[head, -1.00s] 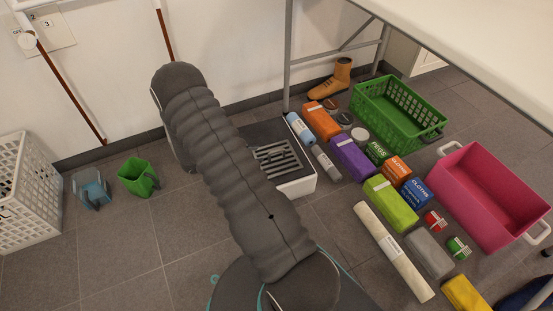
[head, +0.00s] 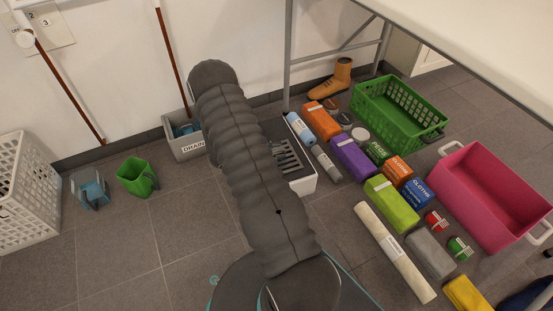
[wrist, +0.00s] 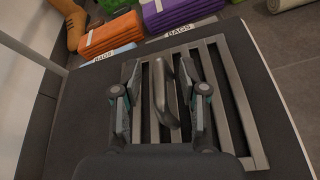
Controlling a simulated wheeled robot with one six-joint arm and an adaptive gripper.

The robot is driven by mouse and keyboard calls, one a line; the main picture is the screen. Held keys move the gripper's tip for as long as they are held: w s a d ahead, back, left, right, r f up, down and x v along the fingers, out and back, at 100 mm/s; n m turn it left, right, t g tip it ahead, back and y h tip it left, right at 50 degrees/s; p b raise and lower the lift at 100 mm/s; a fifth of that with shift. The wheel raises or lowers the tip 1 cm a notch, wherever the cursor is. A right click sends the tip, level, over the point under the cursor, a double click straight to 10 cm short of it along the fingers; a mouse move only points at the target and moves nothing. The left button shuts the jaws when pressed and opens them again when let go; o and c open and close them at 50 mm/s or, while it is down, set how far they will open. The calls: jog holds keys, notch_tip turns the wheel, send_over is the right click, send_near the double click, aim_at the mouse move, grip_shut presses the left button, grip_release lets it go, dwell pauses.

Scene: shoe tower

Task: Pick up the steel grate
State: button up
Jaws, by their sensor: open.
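The steel grate (head: 289,157) lies on the dark top of a low white-sided box (head: 304,184), partly hidden behind my arm in the head view. In the wrist view the slatted grate (wrist: 235,95) fills the middle, with a raised curved handle (wrist: 164,95) on it. My gripper (wrist: 160,72) is open above the grate, one finger on each side of the handle. I cannot tell whether the fingers touch the handle or slats. The gripper is hidden in the head view.
Several coloured packs, a green basket (head: 385,112) and a pink bin (head: 480,205) stand farther right. A grey DRAIN bin (head: 178,149) stands left, behind my arm.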

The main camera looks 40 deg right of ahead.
grip_shut()
jog(key=shift+r, duration=0.15)
